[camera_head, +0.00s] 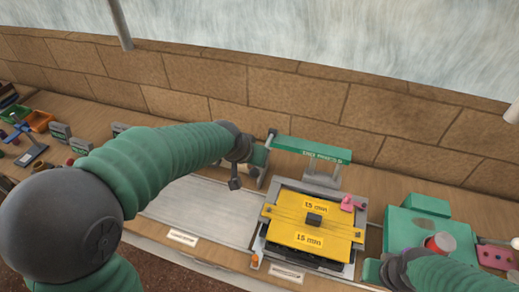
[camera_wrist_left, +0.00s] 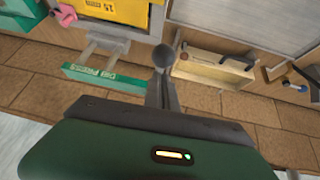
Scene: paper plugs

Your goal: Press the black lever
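A dark round knob (camera_wrist_left: 164,55), which looks like the end of the black lever, shows in the left wrist view at the tip of my left gripper (camera_wrist_left: 162,88). The narrow dark fingers look shut together. I cannot tell whether they touch the knob, and most of the lever is hidden. In the head view my left gripper (camera_head: 258,157) hangs just left of the green sign bar (camera_head: 310,150), its fingertips unclear. The press with its yellow plate (camera_head: 312,222) stands to the right. My right gripper (camera_head: 380,272) is at the lower right, its fingers not clear.
A green box (camera_head: 405,225) and a red can (camera_head: 440,243) stand right of the press. A pale flat board (camera_head: 195,210) lies left of it. A wooden holder (camera_wrist_left: 212,70) shows beside the knob. A brick wall (camera_head: 200,85) closes the back.

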